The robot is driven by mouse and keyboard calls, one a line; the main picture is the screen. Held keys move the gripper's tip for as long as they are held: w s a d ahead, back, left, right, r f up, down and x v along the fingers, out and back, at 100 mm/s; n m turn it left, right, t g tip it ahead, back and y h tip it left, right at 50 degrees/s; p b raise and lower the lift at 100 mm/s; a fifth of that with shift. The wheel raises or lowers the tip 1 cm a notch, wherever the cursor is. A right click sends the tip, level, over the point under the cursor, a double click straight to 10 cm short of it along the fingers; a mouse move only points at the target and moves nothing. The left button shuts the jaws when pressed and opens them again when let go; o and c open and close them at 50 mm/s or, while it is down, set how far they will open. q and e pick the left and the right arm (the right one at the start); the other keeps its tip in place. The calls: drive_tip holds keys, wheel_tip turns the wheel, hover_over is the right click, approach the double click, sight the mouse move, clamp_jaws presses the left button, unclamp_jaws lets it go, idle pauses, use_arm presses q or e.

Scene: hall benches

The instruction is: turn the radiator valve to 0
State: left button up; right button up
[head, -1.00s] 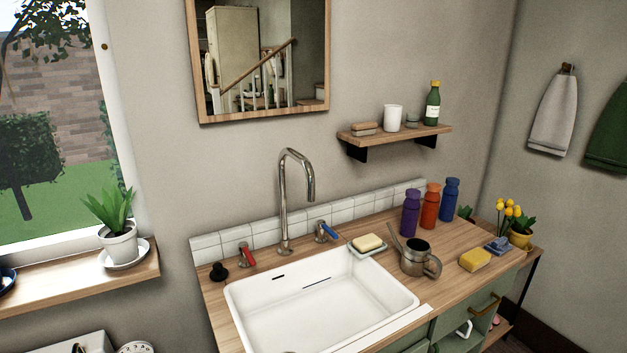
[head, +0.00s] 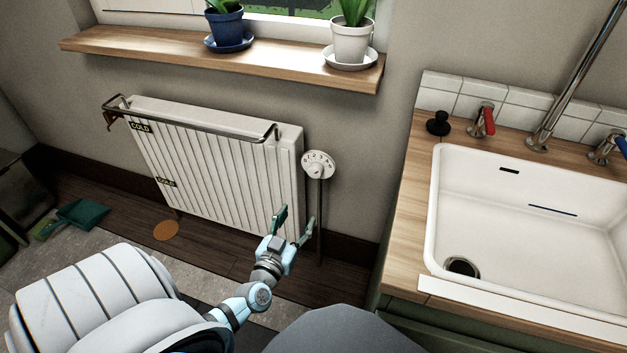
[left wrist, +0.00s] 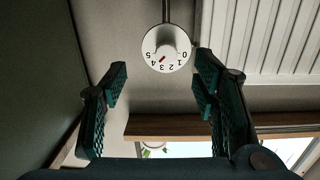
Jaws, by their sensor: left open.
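The radiator valve (head: 319,164) is a round white dial with dark numbers, on a pipe at the radiator's right end. In the left wrist view the valve (left wrist: 167,48) appears upside down, with numbers 0 to 5 and a short red mark around 3 to 4; the exact number is hard to tell. My left gripper (head: 297,217) is open and empty, below the valve in the head view and apart from it. In the left wrist view its two green-padded fingers (left wrist: 160,82) stand either side of the dial's line, nothing between them. My right gripper is out of view.
The white radiator (head: 215,165) carries a metal rail (head: 200,129) and labels reading COLD. A wooden sill (head: 285,62) with potted plants is above. The sink counter (head: 405,215) stands to the right. A green dustpan (head: 80,214) lies on the floor at left.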

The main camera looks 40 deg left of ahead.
sight(314, 174)
use_arm(q)
drive_tip(key=shift+n+y, duration=0.4)
drive_tip(key=b+x, duration=0.1)
drive_tip(key=x, duration=0.3)
drive_tip(key=r+b+x, duration=0.1)
drive_tip(key=x, duration=0.4)
drive_tip(key=r+b+x, duration=0.1)
drive_tip(key=b+x, duration=0.1)
drive_tip(key=x, duration=0.3)
drive_tip(key=shift+w+a, duration=0.1)
drive_tip(key=shift+a, duration=0.1)
drive_tip(key=shift+w+a+r, duration=0.15)
drive_tip(key=shift+w, duration=0.25)
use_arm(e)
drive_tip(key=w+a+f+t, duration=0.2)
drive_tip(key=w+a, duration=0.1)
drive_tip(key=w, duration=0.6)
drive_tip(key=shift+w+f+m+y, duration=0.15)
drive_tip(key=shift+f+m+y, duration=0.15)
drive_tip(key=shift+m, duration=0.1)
use_arm(q)
drive_tip(key=c, duration=1.2)
